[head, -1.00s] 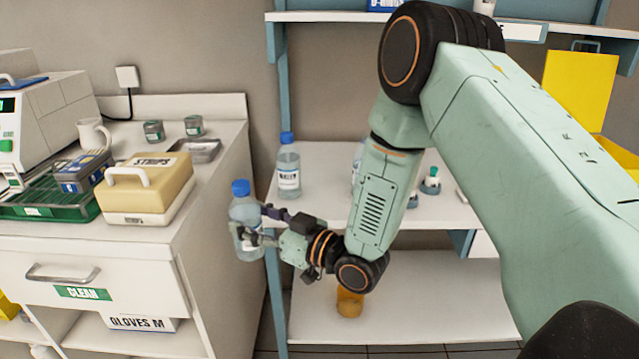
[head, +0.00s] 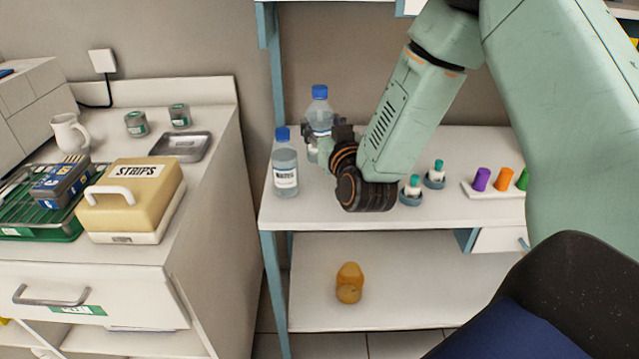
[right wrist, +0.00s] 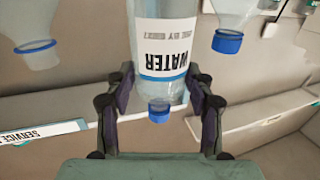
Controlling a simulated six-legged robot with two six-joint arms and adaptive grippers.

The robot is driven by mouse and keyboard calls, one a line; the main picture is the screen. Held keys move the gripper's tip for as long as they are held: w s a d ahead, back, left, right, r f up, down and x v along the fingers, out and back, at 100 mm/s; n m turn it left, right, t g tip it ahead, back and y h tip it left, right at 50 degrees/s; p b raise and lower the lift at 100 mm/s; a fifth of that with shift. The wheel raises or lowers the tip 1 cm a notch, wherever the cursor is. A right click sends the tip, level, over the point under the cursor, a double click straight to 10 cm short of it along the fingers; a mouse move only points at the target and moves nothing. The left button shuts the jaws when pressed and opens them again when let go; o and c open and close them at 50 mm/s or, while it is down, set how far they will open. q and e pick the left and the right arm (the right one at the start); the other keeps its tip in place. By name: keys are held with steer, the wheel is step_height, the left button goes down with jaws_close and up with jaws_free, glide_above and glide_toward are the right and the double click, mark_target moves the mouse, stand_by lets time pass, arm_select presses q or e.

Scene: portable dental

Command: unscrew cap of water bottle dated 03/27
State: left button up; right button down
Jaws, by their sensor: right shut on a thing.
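My right gripper (head: 327,140) is shut on a clear water bottle (head: 319,108) with a blue cap (head: 319,91), holding it upright by the upper shelf. In the right wrist view the same bottle (right wrist: 165,35) is between the fingers, upside down in the picture. Its white label reads WATER with a use-by line; I cannot read the date for sure. Its blue cap (right wrist: 159,110) is on. A second blue-capped water bottle (head: 285,168) stands on the shelf's left end, left of the held one. My left gripper is not in view.
The upper shelf (head: 470,206) also carries small teal-topped vials (head: 412,188) and a rack with coloured pieces (head: 495,190). An orange object (head: 348,283) lies on the lower shelf. At left, a counter holds a STRIPS box (head: 133,195) and a metal tray (head: 180,146).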

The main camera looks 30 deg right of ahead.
steer(key=shift+d+r, duration=0.1)
steer(key=shift+r, duration=0.25)
steer(key=shift+s, duration=0.15)
steer(key=f+b, duration=0.1)
steer(key=f, duration=0.5)
steer(key=shift+w+d+f+b, duration=0.15)
steer(key=shift+w+f+b, duration=0.1)
steer(key=shift+b, duration=0.1)
steer(key=shift+s+a+f, duration=0.2)
steer(key=shift+s+f, duration=0.15)
steer(key=shift+f, duration=0.05)
step_height(320, 180, down, 2)
steer(key=shift+s+f+b, duration=0.1)
steer(key=shift+b, duration=0.45)
steer(key=shift+w+d+f, duration=0.15)
steer(key=shift+w+f, duration=0.15)
steer(key=shift+w, duration=0.1)
steer(key=shift+s, duration=0.3)
steer(key=c, duration=1)
jaws_free()
steer(key=o, duration=0.5)
steer(key=shift+w+f, duration=0.2)
steer(key=shift+s+r, duration=0.15)
